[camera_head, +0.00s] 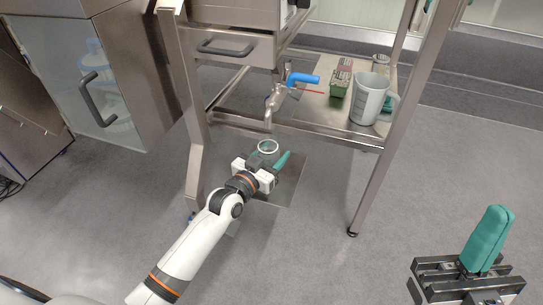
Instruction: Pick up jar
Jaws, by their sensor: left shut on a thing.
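The jar (267,146) shows as a clear round shape with a pale rim, low under the steel frame and below the blue-handled tap. My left gripper (269,158) reaches in from the lower left, with its teal fingers on either side of the jar, and is shut on it. The gripper hides the jar's lower part. My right gripper (487,240) is at the lower right, far from the jar. Its teal fingertip part points up, and I cannot tell whether its fingers are apart.
A steel tap with a blue handle (302,79) hangs just above the jar. A low shelf holds a measuring jug (369,98) and a green box (340,86). Steel legs (392,130) flank the space. Open grey floor (330,255) lies in front.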

